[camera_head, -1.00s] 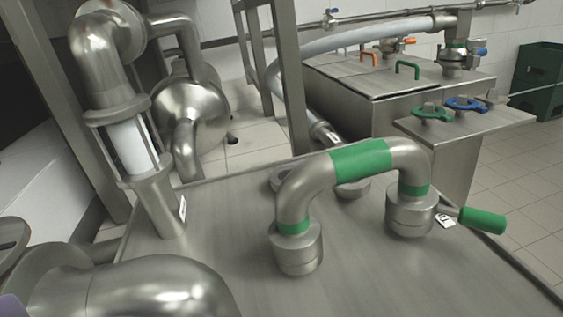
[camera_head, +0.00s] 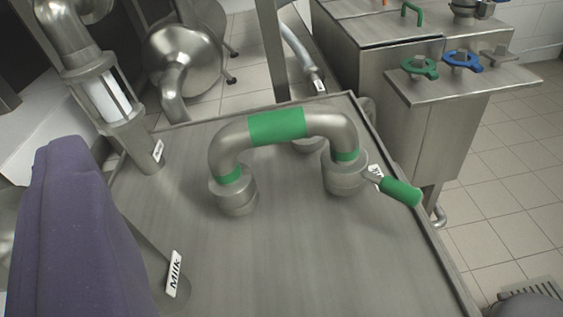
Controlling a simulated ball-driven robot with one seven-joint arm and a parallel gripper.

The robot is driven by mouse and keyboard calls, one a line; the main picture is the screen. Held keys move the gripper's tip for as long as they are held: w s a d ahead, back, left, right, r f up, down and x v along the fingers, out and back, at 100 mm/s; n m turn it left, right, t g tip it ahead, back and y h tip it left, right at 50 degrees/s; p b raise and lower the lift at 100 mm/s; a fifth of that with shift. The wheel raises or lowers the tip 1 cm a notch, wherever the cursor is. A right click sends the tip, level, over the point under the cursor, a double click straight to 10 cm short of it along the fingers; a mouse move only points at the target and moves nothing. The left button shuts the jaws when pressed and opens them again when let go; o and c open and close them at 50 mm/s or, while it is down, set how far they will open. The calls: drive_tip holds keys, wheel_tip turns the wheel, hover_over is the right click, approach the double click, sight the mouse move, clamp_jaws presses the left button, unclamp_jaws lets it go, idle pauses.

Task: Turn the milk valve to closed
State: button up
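A label reading "Milk" (camera_head: 174,274) stands on the steel table top (camera_head: 290,250) at the lower left. Beside it, a large purple piece (camera_head: 80,235) fills the lower left, very close to the camera; I cannot tell whether it is the milk valve's handle. It hides most of what is behind it, so the valve's position cannot be read. My gripper is not in view.
A steel U-pipe with a green band (camera_head: 277,126) rises from the table. A green-handled valve (camera_head: 400,191) is at its right foot. Behind are a steel tank with green (camera_head: 419,67) and blue (camera_head: 462,62) handles. Tiled floor lies right.

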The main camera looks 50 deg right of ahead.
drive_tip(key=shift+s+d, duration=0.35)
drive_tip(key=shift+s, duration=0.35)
